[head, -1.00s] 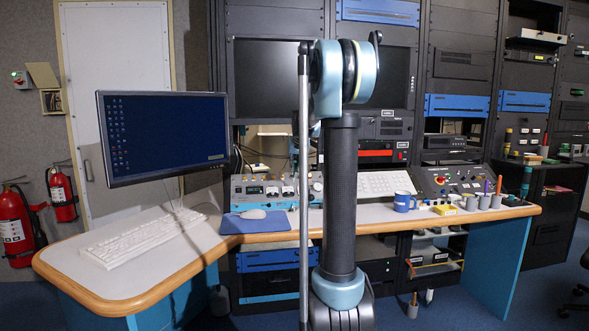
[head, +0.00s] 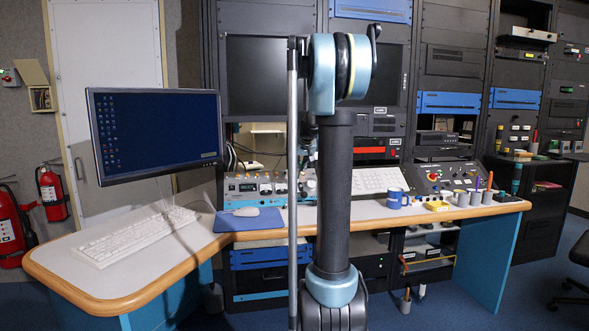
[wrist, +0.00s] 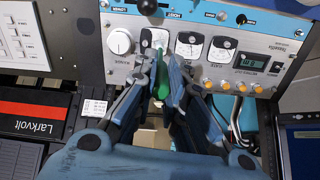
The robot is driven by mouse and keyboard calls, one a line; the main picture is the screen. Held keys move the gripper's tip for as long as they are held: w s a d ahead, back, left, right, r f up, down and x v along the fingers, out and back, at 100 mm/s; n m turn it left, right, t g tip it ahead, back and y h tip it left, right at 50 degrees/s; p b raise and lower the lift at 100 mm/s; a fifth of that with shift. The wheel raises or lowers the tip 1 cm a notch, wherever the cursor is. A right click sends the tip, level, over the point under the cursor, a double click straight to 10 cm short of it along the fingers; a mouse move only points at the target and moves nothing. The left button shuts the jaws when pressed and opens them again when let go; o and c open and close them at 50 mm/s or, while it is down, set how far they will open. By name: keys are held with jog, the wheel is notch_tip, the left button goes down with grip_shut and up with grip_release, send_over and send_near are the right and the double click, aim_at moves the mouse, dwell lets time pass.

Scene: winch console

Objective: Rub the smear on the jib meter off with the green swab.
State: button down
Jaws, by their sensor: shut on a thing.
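My gripper (wrist: 163,88) is shut on the green swab (wrist: 162,76) in the wrist view. The swab points up the picture toward the grey meter panel (wrist: 120,72). Its far end is close to the lower edge of the leftmost white-faced meter (wrist: 154,38); I cannot tell whether it touches. Two more meters, a middle one (wrist: 189,44) and a right one (wrist: 221,48), sit beside it. The panel appears upside down there, its labels too small to read surely, so I cannot tell which is the jib meter. No smear is clear. In the head view my arm hides the gripper and swab.

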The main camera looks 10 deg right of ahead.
jog(key=shift+x, duration=2.7)
jog(key=shift+w+f, duration=0.45)
jog(key=shift+w+r, duration=0.15)
jog(key=shift+w, duration=0.05)
jog(key=shift+w+r, duration=0.1)
jog(key=shift+r, duration=0.05)
jog(key=shift+w+r, duration=0.1)
jog(key=shift+w, duration=0.05)
jog(key=shift+w+r, duration=0.15)
jog(key=shift+w, duration=0.1)
jog(key=shift+w+r, duration=0.1)
jog(key=shift+w, duration=0.1)
jog(key=shift+w+r, duration=0.15)
jog(key=shift+w, duration=0.05)
jog(key=shift+w+r, duration=0.1)
dwell(0.4)
